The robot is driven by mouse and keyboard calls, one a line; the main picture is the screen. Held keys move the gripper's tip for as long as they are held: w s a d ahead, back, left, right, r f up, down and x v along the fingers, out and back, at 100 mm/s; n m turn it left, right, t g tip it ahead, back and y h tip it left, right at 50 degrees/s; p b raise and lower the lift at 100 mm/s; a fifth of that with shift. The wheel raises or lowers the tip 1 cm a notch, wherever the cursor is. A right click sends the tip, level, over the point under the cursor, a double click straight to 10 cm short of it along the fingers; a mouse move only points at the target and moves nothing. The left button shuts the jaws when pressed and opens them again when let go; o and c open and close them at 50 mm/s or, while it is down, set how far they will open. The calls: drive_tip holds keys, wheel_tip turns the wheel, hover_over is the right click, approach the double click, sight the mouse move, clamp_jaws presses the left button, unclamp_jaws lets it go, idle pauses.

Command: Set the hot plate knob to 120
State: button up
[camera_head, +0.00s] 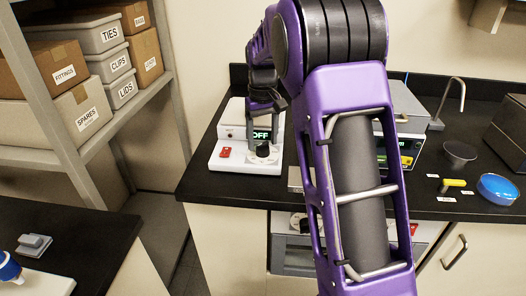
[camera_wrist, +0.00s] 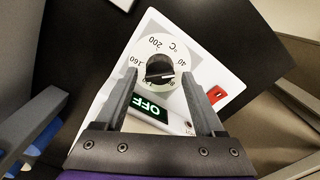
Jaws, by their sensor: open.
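The white hot plate (camera_head: 238,163) stands on the black bench, left of my arm in the head view. Its round black knob (camera_head: 263,150) sits on the front panel, below a green display (camera_head: 262,134) reading OFF. My arm partly hides the hot plate's top in the head view.
A red switch (camera_head: 225,153) is on the panel left of the knob. A shelf with boxes (camera_head: 100,36) is at left.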

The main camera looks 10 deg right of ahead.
drive_tip(key=shift+f, duration=0.3)
idle(0.5)
clamp_jaws()
